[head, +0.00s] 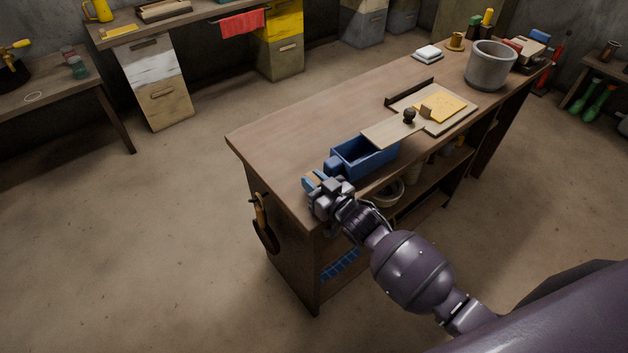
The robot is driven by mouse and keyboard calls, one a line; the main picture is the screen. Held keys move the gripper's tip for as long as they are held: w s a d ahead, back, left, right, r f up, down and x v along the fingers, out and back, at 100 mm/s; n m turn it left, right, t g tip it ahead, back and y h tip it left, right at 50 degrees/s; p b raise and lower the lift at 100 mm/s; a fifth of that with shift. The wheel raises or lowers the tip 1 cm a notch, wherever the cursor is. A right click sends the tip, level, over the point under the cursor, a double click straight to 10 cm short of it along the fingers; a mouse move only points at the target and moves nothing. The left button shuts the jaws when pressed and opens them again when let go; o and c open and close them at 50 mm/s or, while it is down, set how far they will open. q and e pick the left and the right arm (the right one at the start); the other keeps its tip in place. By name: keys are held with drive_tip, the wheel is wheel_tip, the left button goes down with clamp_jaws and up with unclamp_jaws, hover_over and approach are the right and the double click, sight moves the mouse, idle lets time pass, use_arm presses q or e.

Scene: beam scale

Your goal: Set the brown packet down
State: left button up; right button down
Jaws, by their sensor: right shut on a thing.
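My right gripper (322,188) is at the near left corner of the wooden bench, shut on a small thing. A tan-brown patch, the brown packet (317,176), shows at its fingers with a bit of blue beside it. Most of the packet is hidden by the hand, and I cannot tell whether it touches the bench top. A blue open bin (375,163) is just beyond the gripper, to its right. A flat wooden board (388,133) with a dark knob (409,116) lies behind the bin. My left gripper is not in view.
The bench top (290,122) is clear to the left of and behind the bin. A yellow sheet (440,106) lies on a pale board. A grey pot (489,66) and a white stack (427,54) stand farther back. A hook-shaped tool (265,227) hangs on the bench's end.

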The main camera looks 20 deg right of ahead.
drive_tip(key=shift+f, duration=0.15)
drive_tip(key=c, duration=1)
unclamp_jaws()
drive_tip(key=shift+f, duration=0.1)
drive_tip(key=v, duration=1)
drive_tip(key=shift+s+f, duration=0.25)
drive_tip(key=shift+s, duration=0.2)
